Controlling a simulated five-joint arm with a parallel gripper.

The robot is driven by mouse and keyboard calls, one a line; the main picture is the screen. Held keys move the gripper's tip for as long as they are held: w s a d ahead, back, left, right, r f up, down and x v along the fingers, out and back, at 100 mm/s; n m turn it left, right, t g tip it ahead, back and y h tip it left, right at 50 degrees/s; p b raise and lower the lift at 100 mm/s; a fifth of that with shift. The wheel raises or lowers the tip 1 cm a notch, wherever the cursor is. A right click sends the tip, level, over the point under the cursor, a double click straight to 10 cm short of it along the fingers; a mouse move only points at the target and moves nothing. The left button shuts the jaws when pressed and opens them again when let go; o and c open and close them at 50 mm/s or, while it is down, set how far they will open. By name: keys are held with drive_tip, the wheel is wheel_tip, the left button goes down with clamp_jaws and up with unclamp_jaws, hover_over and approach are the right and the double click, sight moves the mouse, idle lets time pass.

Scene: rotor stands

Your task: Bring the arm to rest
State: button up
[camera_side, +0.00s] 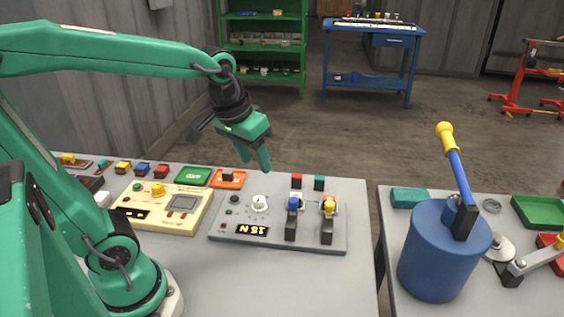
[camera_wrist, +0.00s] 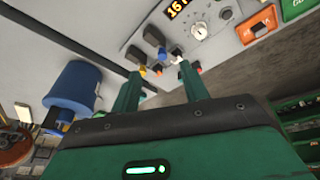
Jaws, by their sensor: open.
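My gripper (camera_side: 263,162) hangs from my raised green arm above the back edge of the grey table (camera_side: 200,275), in the air behind the grey control panel (camera_side: 270,238). In the wrist view my gripper (camera_wrist: 158,72) shows two green fingers spread apart with nothing held between them. The panel (camera_wrist: 214,42) lies beyond the fingertips there. It carries a white knob, a lit readout, and a blue and a yellow-orange lever. The fingers touch nothing that I can see.
A cream panel (camera_side: 163,206) sits left of the grey one, with small coloured boxes behind it. A blue drum (camera_side: 440,262) with a yellow-tipped handle stands on the right table, past a narrow gap. A green shelf (camera_side: 262,52) and blue bench (camera_side: 370,78) stand farther back. The front table middle is clear.

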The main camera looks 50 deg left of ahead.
drive_tip(key=s+m+t, duration=0.2)
drive_tip(key=s, duration=0.5)
drive_tip(key=shift+d, duration=0.2)
drive_tip(key=shift+o, duration=0.7)
drive_tip(key=shift+r, duration=0.1)
idle(0.7)
